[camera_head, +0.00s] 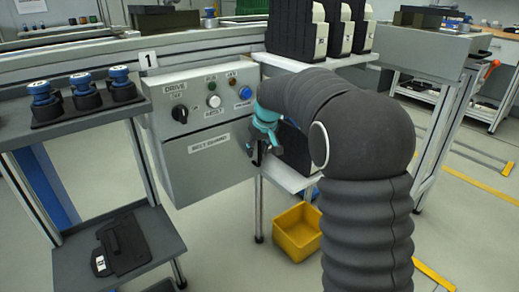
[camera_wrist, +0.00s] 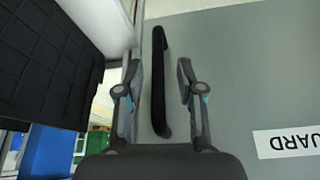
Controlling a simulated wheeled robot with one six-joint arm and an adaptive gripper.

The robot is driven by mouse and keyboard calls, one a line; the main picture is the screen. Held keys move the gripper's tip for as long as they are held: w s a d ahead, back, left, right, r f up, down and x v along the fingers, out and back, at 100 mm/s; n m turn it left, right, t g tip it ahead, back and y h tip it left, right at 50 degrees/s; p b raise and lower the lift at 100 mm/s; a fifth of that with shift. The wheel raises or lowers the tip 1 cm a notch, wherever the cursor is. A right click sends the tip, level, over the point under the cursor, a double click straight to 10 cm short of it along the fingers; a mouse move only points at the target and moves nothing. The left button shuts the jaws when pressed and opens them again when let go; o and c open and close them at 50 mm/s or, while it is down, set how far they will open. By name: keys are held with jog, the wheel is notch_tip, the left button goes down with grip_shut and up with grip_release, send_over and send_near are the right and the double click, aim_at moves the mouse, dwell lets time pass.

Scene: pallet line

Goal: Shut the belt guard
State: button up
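The belt guard (camera_head: 195,168) is a grey panel labelled BELT GUARD on the lower front of the drive box. It looks close to flush in the head view, but I cannot tell if a gap remains. The guard also fills the right of the wrist view (camera_wrist: 240,75), with part of its label upside down. Its black bar handle (camera_wrist: 159,95) lies between the fingers of my gripper (camera_wrist: 159,65). The fingers are open, one on each side, with visible space on both sides of the bar. In the head view my gripper (camera_head: 258,143) is at the panel's right edge, partly hidden by my arm.
The drive box's control panel (camera_head: 212,98) has a dark knob and several buttons above the guard. A shelf with blue-topped parts (camera_head: 83,97) stands left. A white shelf with black crates (camera_head: 297,32) is right, close to my gripper. A yellow bin (camera_head: 297,232) sits below.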

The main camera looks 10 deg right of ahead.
jog(key=shift+d, duration=0.1)
jog(key=v, duration=1.2)
jog(key=shift+w, duration=0.15)
notch_tip(320, 180, down, 5)
jog(key=s+m, duration=0.1)
jog(key=s, duration=0.2)
jog(key=s+d+r+m+p, duration=0.1)
jog(key=s+d+p, duration=0.1)
jog(key=s, duration=1.4)
jog(key=s+d+r+m+t+h+p, duration=0.1)
jog(key=s+d+p, duration=0.2)
jog(key=s, duration=1.4)
jog(key=shift+d+m+p, duration=0.3)
jog(key=shift+m+p, duration=0.1)
jog(key=shift+p, duration=0.1)
jog(key=shift+o, duration=0.4)
jog(key=shift+s, duration=0.1)
